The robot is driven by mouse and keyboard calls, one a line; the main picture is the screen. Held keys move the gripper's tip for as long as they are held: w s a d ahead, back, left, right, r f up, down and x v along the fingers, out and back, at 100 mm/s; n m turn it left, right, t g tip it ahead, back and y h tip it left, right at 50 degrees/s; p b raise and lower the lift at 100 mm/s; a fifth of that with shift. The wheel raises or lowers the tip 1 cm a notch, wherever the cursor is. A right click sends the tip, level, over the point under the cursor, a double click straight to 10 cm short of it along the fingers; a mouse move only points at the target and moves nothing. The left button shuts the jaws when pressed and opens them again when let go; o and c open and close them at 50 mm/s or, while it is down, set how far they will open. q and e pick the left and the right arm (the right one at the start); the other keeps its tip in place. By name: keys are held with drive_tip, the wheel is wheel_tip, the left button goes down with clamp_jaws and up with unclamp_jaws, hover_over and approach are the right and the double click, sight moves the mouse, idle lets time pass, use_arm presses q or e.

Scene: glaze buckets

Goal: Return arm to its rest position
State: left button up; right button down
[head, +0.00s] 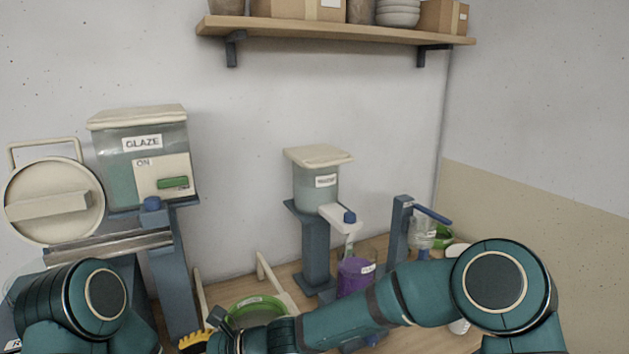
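My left arm (85,303) shows at the lower left as a rounded teal joint, and its gripper is out of the picture. My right arm (405,295) comes in from the lower right and reaches left across the front of the wooden table. Its forward end runs down to the bottom edge, and I cannot make out its gripper. A yellow ridged piece (193,341) shows beside that end; I cannot tell what it belongs to. The arm hides part of the table and the lower part of a container with purple contents (356,277).
A large glaze bucket (140,160) stands on a blue-grey stand at left, beside a round cream lid (55,200). A smaller dispenser (317,184) stands mid-table. A green-rimmed bowl (258,311) and a blue-grey post (399,228) are near the arm. A shelf (335,30) hangs above.

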use_arm(q)
drive_tip(key=shift+s+a+f+b, duration=0.15)
drive_tip(key=shift+a+f+b, duration=0.05)
drive_tip(key=shift+f+b, duration=0.3)
use_arm(e)
drive_tip(key=s+d+f+n+h, duration=0.3)
drive_tip(key=d+f+n, duration=0.1)
drive_tip(key=d+f, duration=0.5)
drive_tip(key=s+d+f+n+t+h, duration=0.1)
drive_tip(key=s+d+f+n+h, duration=0.2)
drive_tip(key=d+f, duration=0.7)
drive_tip(key=s+d+f+n+h, duration=0.4)
drive_tip(key=d+f+n, duration=0.3)
drive_tip(key=d, duration=0.6)
wheel_tip(320, 180, down, 3)
drive_tip(key=shift+d+r+t+h, duration=0.15)
drive_tip(key=shift+d+t+h, duration=0.25)
